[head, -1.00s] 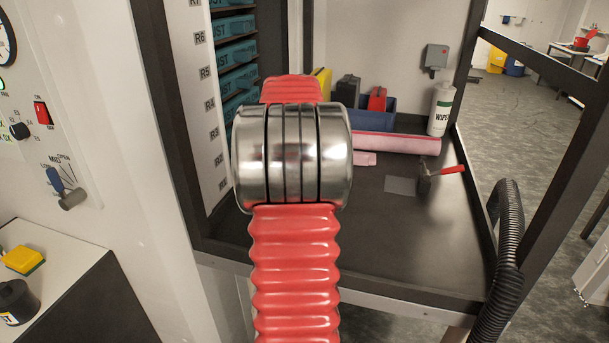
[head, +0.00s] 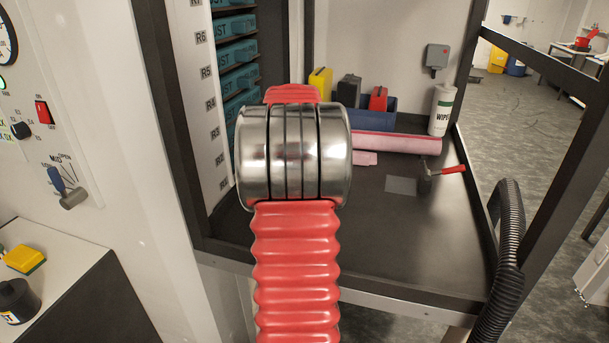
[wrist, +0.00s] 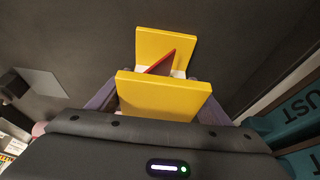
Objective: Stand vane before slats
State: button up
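A yellow piece with two plates and a thin red strip between them (wrist: 165,98), seemingly the vane, shows in the wrist view. It sits between the purple-grey fingers of my gripper (wrist: 160,80), which appear closed on it. The fingertips are mostly hidden behind the near plate. Dark bench surface lies beyond it. In the head view my arm hides the gripper and vane. Teal units marked DUST (head: 238,54) are stacked in the rack at the left, perhaps the slats; they also show at the lower right of the wrist view (wrist: 297,118).
The dark bench (head: 400,250) is clear in front. A grey square (head: 401,185) and a red-handled tool (head: 425,182) lie at its right. Behind are a pink roll (head: 395,143), a blue bin (head: 375,118) and a wipes bottle (head: 441,110). A black hose (head: 507,240) hangs at the right.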

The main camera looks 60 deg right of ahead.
jog(key=o, duration=0.4)
jog(key=shift+r, duration=0.1)
jog(key=v, duration=1.2)
dwell(0.7)
jog(key=shift+s, duration=0.15)
